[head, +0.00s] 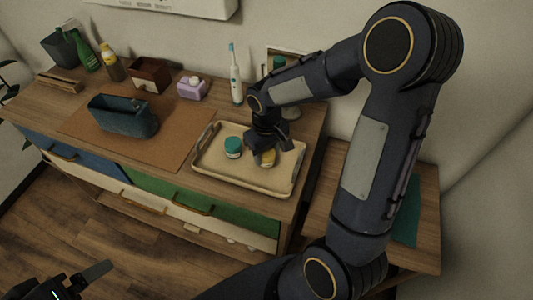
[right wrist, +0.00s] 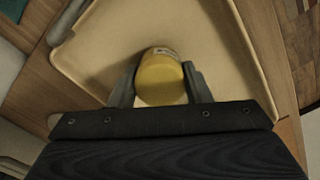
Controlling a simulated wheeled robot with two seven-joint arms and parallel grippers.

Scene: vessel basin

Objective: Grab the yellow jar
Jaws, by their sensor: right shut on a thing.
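The yellow jar (head: 267,158) is at the tan tray (head: 213,172) on the dresser, partly hidden by my right gripper (head: 270,150). In the right wrist view the yellow jar (right wrist: 161,79) sits between the two fingers of my right gripper (right wrist: 160,88), which is shut on it. I cannot tell whether the jar touches the tray floor. A jar with a teal lid (head: 233,146) stands in the tray just left of the yellow jar. My left gripper (head: 84,284) is at the bottom left, over the floor, only partly in view, with its opening unclear.
A blue-grey basin (head: 124,117) stands on a brown mat (head: 180,133) left of the tray. Green and yellow bottles stand at the far left.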

